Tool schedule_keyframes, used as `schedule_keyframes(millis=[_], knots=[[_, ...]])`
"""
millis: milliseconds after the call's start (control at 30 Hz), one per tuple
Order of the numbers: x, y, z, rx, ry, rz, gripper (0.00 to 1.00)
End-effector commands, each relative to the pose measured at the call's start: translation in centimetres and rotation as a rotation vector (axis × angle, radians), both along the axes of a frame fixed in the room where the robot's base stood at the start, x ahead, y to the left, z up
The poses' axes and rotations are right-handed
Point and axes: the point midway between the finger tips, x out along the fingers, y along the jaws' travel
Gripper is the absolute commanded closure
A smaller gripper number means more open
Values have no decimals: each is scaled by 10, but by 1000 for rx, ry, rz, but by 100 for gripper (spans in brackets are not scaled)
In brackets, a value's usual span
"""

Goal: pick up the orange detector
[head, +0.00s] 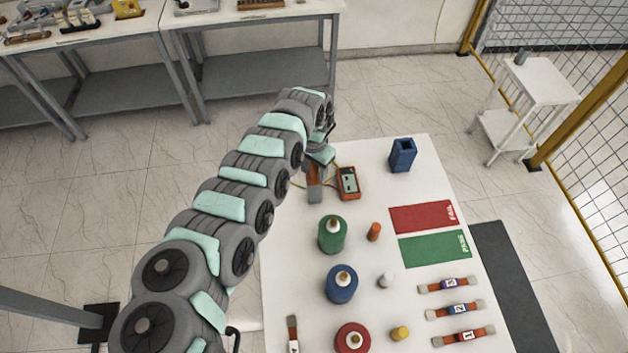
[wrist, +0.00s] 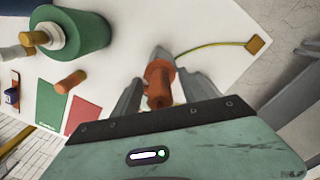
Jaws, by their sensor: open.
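My gripper (wrist: 160,72) is open, its grey fingers on either side of an upright orange cylindrical body (wrist: 158,82). I cannot tell whether either finger touches it. A thin yellow lead runs from this body to a small orange square piece at the right in the wrist view. In the head view, the orange body (head: 313,173) shows partly under my gripper near the table's far left. Just right of it lies a flat orange meter (head: 348,182) with a small screen. I cannot tell which orange piece is the detector, or whether they are joined.
A green bushing (head: 332,234), a blue one (head: 341,284) and a red one (head: 352,338) stand nearer. A small orange cylinder (head: 374,231) stands right of the green one. A blue hollow block (head: 402,155) stands beyond the red mat (head: 422,217) and green mat (head: 433,248).

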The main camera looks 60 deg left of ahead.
Motion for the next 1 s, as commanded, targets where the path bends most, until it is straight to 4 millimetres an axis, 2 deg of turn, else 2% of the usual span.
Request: schedule_keyframes(millis=[133,367,1000], knots=[[0,0,-12,2,-1,1,49],[0,1,-13,3,-2,1,49],[0,1,-13,3,-2,1,100]])
